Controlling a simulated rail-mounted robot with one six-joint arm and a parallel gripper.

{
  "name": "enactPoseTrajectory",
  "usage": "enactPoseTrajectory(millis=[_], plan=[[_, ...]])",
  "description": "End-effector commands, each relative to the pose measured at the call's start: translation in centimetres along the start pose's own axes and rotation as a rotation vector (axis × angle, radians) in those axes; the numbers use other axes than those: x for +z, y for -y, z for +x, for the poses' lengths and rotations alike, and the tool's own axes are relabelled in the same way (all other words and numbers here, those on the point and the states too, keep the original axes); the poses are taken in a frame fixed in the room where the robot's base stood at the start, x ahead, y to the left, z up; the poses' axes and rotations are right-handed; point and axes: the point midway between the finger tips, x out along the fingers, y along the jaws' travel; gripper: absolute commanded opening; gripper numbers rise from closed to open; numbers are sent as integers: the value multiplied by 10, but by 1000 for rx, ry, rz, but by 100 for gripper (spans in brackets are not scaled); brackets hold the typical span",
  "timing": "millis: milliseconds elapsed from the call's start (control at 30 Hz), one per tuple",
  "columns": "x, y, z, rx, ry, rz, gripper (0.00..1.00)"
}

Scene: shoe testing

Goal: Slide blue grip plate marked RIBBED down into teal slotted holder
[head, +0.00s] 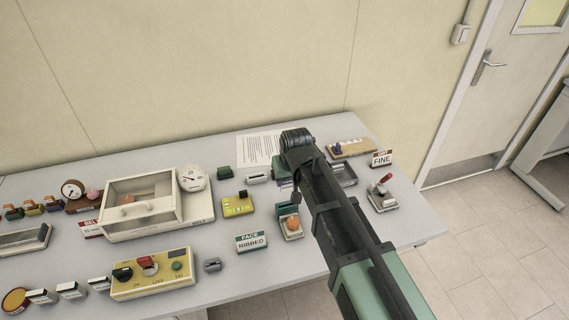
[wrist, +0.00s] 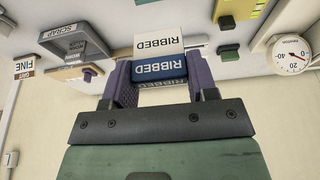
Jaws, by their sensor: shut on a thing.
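My gripper (wrist: 160,76) has purple fingers shut on the blue grip plate (wrist: 178,70). The plate reads RIBBED upside down in the wrist view, with a white RIBBED label panel (wrist: 158,43) beside its blue face. In the head view my arm hides most of the gripper and plate. What looks like the teal slotted holder (head: 288,209) stands on a small beige base with an orange part, just in front of the gripper area. It cannot be made out in the wrist view, and its slot is not clear. The plate appears held above the table, apart from the holder.
A yellow block (head: 237,207) and a dark green block (head: 224,172) are farther left. A grey SCRAP tray (wrist: 75,42) and a FINE sign (head: 382,159) lie on the other side.

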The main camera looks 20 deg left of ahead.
Motion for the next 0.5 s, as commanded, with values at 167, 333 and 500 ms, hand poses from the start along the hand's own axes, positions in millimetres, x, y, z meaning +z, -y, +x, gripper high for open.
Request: enactPoseTrajectory(millis=[167,333,500], plan=[[-2,0,0,0,0,0,29],[0,0,6,0,0,0,29],[5,0,24,0,0,0,29]])
